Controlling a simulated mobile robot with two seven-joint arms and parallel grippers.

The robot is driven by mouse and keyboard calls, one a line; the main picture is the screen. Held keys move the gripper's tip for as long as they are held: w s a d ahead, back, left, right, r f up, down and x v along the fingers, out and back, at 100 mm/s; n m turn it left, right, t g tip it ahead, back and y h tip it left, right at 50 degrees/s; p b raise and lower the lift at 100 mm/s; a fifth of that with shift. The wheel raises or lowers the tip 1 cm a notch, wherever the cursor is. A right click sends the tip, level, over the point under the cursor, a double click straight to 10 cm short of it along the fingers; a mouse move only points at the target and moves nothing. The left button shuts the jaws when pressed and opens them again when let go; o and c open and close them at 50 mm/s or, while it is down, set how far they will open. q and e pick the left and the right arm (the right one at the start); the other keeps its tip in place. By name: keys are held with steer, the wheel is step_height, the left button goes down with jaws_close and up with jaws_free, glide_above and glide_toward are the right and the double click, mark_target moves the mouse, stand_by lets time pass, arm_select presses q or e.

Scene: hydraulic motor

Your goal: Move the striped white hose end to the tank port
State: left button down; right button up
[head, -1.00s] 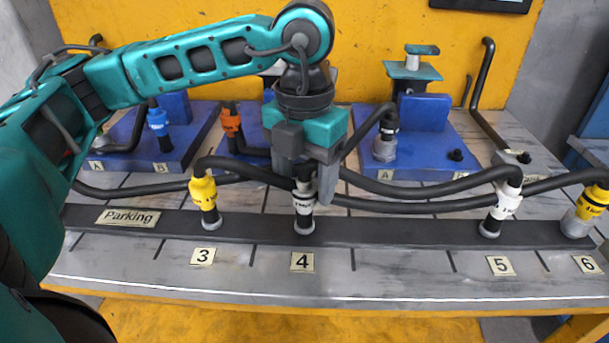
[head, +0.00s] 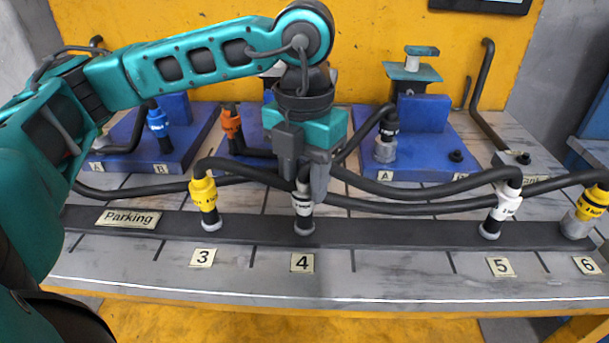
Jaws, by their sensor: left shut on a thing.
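A white hose end (head: 303,200) with dark markings stands upright in the parking rail at label 4. My left gripper (head: 304,180) points down from above, its fingers shut on the upper part of this hose end. Another white hose end (head: 507,205) with dark markings stands at label 5; the stripes on both are too small to compare clearly. A grey block (head: 513,160) at the back right, with a pipe behind it and a partly hidden label, looks like the tank port. My right gripper is not in view.
Yellow hose ends stand at label 3 (head: 205,200) and label 6 (head: 590,205). Black hoses cross behind the parking rail (head: 400,232). Blue bases (head: 430,140) with connectors stand behind. The table front is clear.

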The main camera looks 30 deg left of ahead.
arm_select(q)
steer(key=shift+r, duration=0.15)
steer(key=shift+r+p, duration=0.3)
steer(key=shift+r, duration=0.1)
steer(key=shift+r+p, duration=0.95)
steer(key=shift+r, duration=0.45)
steer(key=c, duration=1.2)
jaws_free()
jaws_close()
